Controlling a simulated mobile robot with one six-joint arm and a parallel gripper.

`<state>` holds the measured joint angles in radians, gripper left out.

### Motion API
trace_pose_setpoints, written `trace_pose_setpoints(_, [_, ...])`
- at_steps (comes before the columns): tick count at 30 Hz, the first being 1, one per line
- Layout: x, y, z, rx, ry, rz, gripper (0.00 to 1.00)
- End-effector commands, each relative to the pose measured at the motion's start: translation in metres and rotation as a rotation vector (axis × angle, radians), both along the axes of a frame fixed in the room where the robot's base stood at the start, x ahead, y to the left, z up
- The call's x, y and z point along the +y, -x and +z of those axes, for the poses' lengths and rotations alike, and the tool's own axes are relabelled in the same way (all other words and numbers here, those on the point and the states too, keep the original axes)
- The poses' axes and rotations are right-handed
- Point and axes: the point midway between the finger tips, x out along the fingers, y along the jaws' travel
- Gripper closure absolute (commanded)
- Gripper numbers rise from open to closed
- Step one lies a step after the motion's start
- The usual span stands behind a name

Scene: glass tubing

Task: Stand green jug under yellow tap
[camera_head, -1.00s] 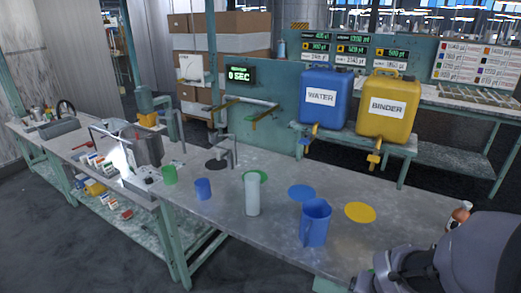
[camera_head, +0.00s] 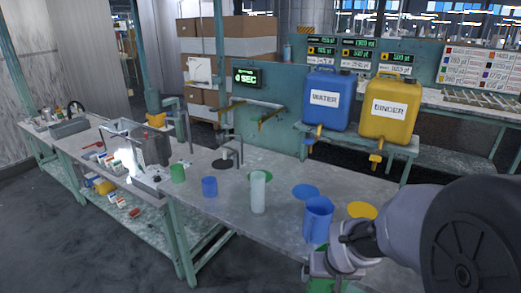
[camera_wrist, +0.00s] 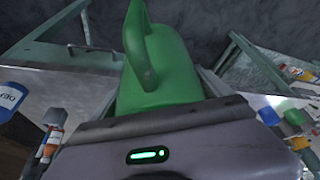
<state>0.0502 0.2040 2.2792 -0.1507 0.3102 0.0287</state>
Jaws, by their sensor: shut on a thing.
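The green jug (camera_wrist: 170,75) fills the top middle of the wrist view, with its handle toward the camera. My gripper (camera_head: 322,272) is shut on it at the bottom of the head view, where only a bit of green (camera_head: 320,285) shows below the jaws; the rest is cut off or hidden. The yellow tap (camera_head: 375,161) hangs under the yellow BINDER canister (camera_head: 389,108), up and right of my gripper. The yellow disc (camera_head: 361,210) lies on the bench below that tap, partly covered by my arm.
A blue jug (camera_head: 318,220) stands on the bench close behind my gripper. A blue disc (camera_head: 305,191) lies beyond it, below the blue WATER canister (camera_head: 328,100). A pale cylinder (camera_head: 258,192), a blue cup (camera_head: 209,187) and a green cup (camera_head: 177,173) stand farther left.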

Motion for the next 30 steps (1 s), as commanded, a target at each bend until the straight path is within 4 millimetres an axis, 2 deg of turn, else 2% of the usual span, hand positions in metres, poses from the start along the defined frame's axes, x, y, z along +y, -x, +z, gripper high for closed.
trace_pose_setpoints(2, [0.015,-0.008,0.0,-0.002,-0.001,0.051,0.57])
trace_pose_setpoints(4, [0.023,-0.008,-0.006,0.0,-0.003,0.082,0.57])
trace_pose_setpoints(9, [0.026,0.023,-0.046,0.002,-0.003,0.094,0.57])
trace_pose_setpoints(11, [0.026,0.028,-0.051,-0.001,-0.002,0.094,0.57])
trace_pose_setpoints(27, [0.025,0.028,-0.051,-0.004,-0.004,0.09,0.57])
trace_pose_setpoints(30, [0.017,0.03,-0.047,-0.005,-0.002,0.072,0.57])
